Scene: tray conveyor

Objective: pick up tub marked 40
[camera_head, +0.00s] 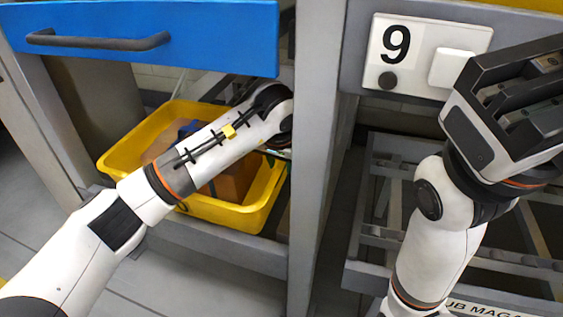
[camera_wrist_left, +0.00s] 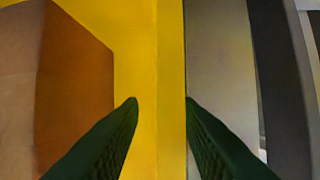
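A yellow tub (camera_head: 122,157) sits in the left bay of the rack, below a blue drawer front. No number 40 shows on its visible sides. A brown box (camera_head: 232,182) and a blue item (camera_head: 188,130) are inside it, partly hidden by my left arm. My left gripper (camera_wrist_left: 162,104) is open over the tub's wall at its right side, with the yellow rim between the fingers in the left wrist view. I cannot tell whether the fingers touch the wall. My right gripper (camera_head: 520,100) is raised at the right, in front of the rack; its fingertips are not clear.
The blue drawer front (camera_head: 200,35) with a dark handle hangs above the tub. A grey post (camera_head: 318,140) stands close to the tub's right side. A panel marked 9 (camera_head: 398,45) is on the right bay, above a rack of grey rails (camera_head: 375,235) that looks empty.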

